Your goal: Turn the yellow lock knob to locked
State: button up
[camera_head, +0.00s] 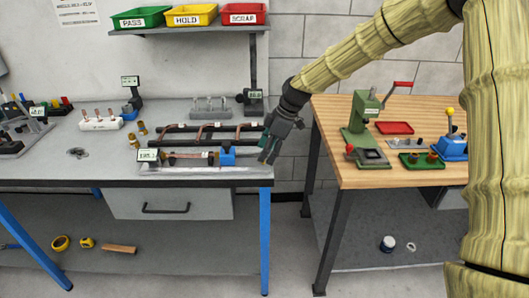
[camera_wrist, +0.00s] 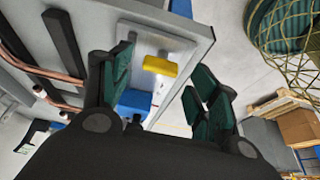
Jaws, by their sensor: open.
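The yellow lock knob (camera_wrist: 160,66) shows in the wrist view as a short bar on a pale plate, between my gripper's two fingers. It lies crosswise, slightly tilted in the picture. I cannot make out the knob in the head view, where my gripper is in front of that end of the fixture. My gripper (camera_head: 270,150) is open at the right end of the grey table, pointing down. Its dark green finger pads stand apart on either side of the knob; contact is not visible. A blue block (camera_head: 227,155) sits on the fixture left of my gripper and also shows in the wrist view (camera_wrist: 133,103).
A copper tube (camera_head: 182,155) lies along the fixture at the table's front edge. Black bars with copper tubes (camera_head: 207,130) lie behind it. A small display (camera_head: 148,155) stands at the fixture's left. A wooden table (camera_head: 370,179) with a green press (camera_head: 361,118) stands right, across a gap.

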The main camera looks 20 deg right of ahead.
jog(key=shift+x, duration=0.9)
jog(key=shift+r, duration=0.1)
jog(key=c, duration=1)
